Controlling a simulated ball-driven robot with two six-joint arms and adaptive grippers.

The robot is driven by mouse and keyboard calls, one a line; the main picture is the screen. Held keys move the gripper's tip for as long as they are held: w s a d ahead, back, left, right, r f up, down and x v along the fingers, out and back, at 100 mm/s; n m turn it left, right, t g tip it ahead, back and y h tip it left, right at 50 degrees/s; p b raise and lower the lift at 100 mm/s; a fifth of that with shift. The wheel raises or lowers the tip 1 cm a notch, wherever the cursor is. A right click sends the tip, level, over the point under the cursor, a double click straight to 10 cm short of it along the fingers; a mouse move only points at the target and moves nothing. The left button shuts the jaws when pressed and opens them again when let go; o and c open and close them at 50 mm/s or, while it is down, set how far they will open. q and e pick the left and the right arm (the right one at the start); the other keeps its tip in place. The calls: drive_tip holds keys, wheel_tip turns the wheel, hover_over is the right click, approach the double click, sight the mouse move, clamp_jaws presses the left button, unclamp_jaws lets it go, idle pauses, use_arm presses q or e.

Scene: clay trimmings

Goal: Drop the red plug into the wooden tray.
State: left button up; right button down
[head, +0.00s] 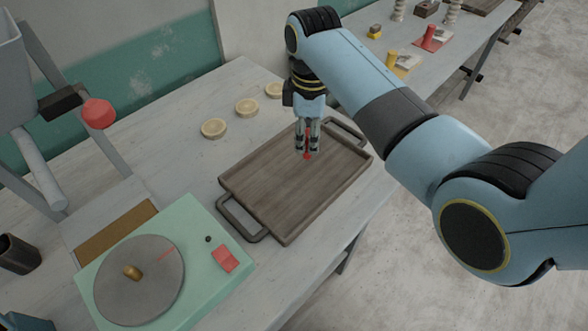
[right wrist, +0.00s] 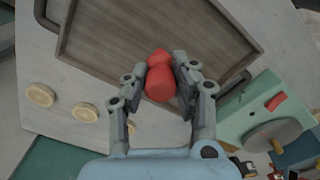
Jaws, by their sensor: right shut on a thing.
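The red plug (head: 307,156) is between the fingertips of my right gripper (head: 307,143), which points down over the wooden tray (head: 268,185). In the right wrist view the red plug (right wrist: 160,78) sits between both fingers of the shut right gripper (right wrist: 162,84), with the tray floor (right wrist: 110,38) behind it. The plug appears above the far part of the tray, inside its rim; the exact height is hard to tell. The tray is brown, with a low rim and a dark handle at each end, and looks empty. My left gripper is not in view.
Several pale round discs (head: 214,128) lie on the table left of the tray. A mint-green machine with a grey wheel (head: 140,279) and a red switch (head: 225,258) stands near the tray's near handle. A red knob (head: 98,113) is at the left.

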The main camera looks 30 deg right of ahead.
drive_tip(key=shift+a+f, duration=0.1)
drive_tip(key=shift+f, duration=1.15)
drive_tip(key=c, duration=1)
unclamp_jaws()
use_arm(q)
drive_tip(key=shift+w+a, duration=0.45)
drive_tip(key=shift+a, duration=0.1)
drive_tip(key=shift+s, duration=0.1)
use_arm(e)
wheel_tip(320, 180, up, 12)
